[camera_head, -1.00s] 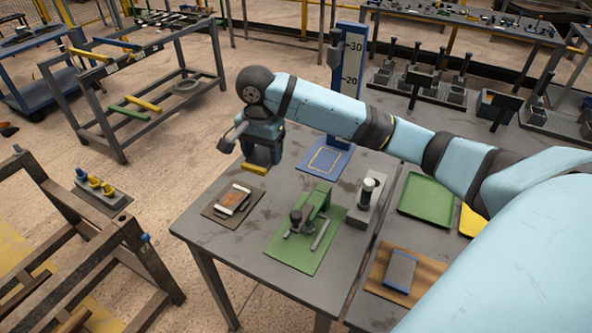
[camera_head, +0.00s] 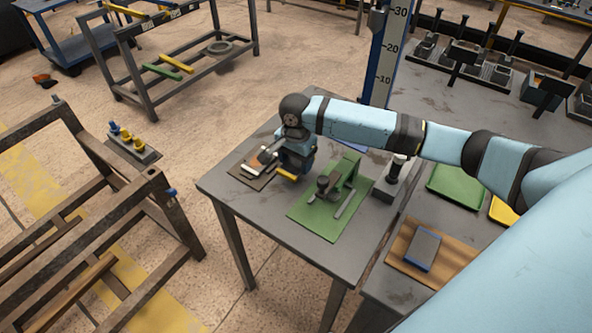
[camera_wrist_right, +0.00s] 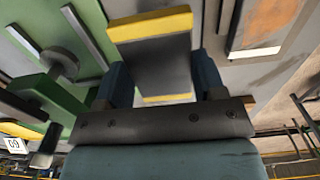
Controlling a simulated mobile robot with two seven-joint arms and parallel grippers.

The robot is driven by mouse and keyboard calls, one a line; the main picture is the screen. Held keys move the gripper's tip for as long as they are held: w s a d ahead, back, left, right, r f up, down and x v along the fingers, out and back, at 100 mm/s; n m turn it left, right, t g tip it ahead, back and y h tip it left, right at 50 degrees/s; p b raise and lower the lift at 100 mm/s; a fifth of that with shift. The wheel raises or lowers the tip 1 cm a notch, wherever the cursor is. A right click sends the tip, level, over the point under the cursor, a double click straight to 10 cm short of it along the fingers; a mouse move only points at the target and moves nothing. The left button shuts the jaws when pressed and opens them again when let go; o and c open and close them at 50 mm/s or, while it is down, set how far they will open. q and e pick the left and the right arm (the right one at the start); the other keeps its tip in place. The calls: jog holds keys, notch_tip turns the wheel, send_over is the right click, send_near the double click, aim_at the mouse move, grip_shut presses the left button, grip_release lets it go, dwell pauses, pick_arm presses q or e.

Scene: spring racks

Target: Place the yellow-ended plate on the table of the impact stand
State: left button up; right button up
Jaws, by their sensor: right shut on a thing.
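The yellow-ended plate (camera_wrist_right: 155,65) is a dark grey slab with a yellow band at each end. My right gripper (camera_wrist_right: 163,78) is shut on it. In the head view the gripper (camera_head: 292,160) is above the table between the brown and green mats, with a yellow end (camera_head: 286,176) showing below it. I cannot tell whether the plate touches anything. The impact stand's blue column (camera_head: 385,60) with a number scale rises behind my right arm. Its blue table (camera_head: 350,148) is mostly hidden by that arm. My left gripper is out of view.
The green mat (camera_head: 315,220) carries a green fixture with grey parts, right of the gripper. A brown mat (camera_head: 240,172) with a white-edged piece lies left of it. Further right are a small block stand (camera_head: 385,185), a green tray (camera_head: 455,190) and a wooden board (camera_head: 400,255).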

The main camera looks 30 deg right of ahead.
aim_at(296, 163)
jog(key=shift+f, duration=2)
jog(key=o, duration=1.2)
jog(key=shift+f, duration=0.15)
jog(key=shift+o, duration=0.2)
